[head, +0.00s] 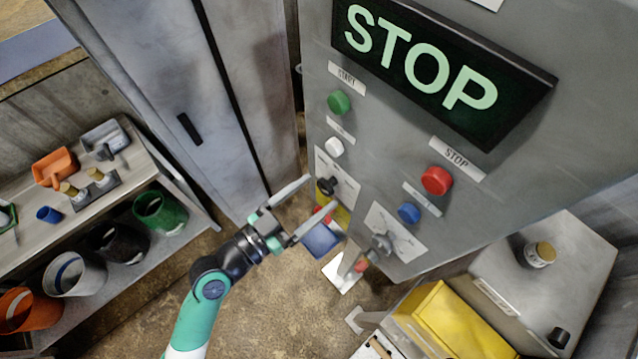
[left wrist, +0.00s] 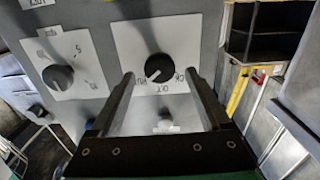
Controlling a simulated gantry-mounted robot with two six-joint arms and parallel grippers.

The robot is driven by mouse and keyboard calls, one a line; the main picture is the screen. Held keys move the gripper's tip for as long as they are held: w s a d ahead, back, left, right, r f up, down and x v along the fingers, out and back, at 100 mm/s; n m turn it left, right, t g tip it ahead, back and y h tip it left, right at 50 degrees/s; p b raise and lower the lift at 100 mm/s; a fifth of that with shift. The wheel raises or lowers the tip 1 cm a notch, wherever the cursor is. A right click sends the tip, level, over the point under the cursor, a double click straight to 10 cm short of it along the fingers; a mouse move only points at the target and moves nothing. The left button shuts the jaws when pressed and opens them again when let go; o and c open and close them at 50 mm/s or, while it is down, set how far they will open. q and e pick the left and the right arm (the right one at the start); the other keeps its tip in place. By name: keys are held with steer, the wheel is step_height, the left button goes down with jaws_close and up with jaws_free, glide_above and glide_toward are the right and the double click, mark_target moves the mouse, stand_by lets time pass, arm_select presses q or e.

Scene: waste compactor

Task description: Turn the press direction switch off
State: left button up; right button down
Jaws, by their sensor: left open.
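A round black knob (head: 327,186) sits on a white plate low on the left of the grey control panel (head: 405,120). I take it as the press direction switch, but its lettering is too small to read surely. My left gripper (head: 321,191) is open, with its fingertips on either side of this knob. Whether they touch it I cannot tell. In the left wrist view the knob (left wrist: 158,68) shows between the fingertips (left wrist: 159,76), its white mark pointing lower left. A second, grey knob (head: 380,246) sits on another white plate to the right. My right gripper is not in view.
Green (head: 339,102), white (head: 334,146), red (head: 436,180) and blue (head: 408,213) buttons sit above the knobs. A lit STOP sign (head: 440,70) is at the top. A shelf (head: 120,215) with bins stands left. A yellow container (head: 455,325) is lower right.

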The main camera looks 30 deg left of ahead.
arm_select(q)
steer(key=shift+x, duration=1)
jaws_close()
